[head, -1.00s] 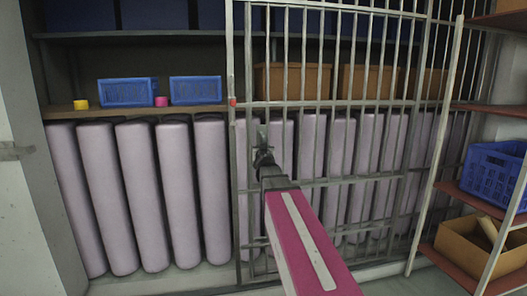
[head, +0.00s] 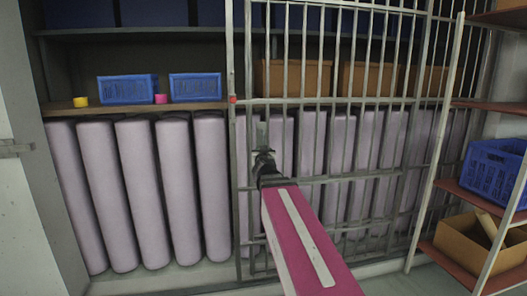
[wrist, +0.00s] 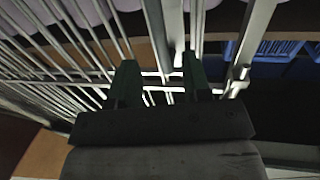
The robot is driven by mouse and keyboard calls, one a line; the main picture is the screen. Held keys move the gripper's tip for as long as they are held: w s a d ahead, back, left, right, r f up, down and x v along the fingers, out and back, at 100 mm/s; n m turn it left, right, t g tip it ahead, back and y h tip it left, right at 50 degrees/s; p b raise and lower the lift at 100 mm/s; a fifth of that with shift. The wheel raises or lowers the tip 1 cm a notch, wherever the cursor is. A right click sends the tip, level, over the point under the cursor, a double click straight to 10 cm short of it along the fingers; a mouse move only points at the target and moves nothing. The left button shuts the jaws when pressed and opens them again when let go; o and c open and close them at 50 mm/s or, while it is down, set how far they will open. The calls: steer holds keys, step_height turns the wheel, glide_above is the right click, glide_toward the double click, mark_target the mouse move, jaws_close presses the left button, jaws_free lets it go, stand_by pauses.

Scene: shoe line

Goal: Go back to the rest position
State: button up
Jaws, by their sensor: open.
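My gripper (head: 264,152) is in front of the lower left part of a grey barred metal gate (head: 330,101) in the head view. My pink and white arm reaches up to it from the bottom right. In the wrist view my gripper (wrist: 160,70) shows two dark green fingers spread apart, with nothing held between them. Gate bars appear beyond and between the fingers. Whether a fingertip touches a bar cannot be told.
Lilac rolls (head: 140,195) stand upright in a row on the left and behind the gate. Blue baskets (head: 127,90) and yellow and pink cups sit on the shelf above. At right, a rack (head: 425,190) holds a blue crate (head: 493,170) and a brown box (head: 470,245).

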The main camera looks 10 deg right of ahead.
steer(key=shift+v, duration=0.8)
steer(key=s+f+g, duration=0.4)
steer(key=f, duration=0.6)
steer(key=s+f+g, duration=0.3)
steer(key=f+g, duration=0.1)
steer(key=f, duration=0.7)
steer(key=s+f+g, duration=0.4)
steer(key=f, duration=0.6)
steer(key=s+a+f+n+g+y, duration=0.2)
steer(key=s+a+f+g+y, duration=0.2)
steer(key=s+f, duration=0.5)
steer(key=shift+a+n+g, duration=0.3)
steer(key=shift+a+g, duration=0.5)
steer(key=shift+a, duration=0.35)
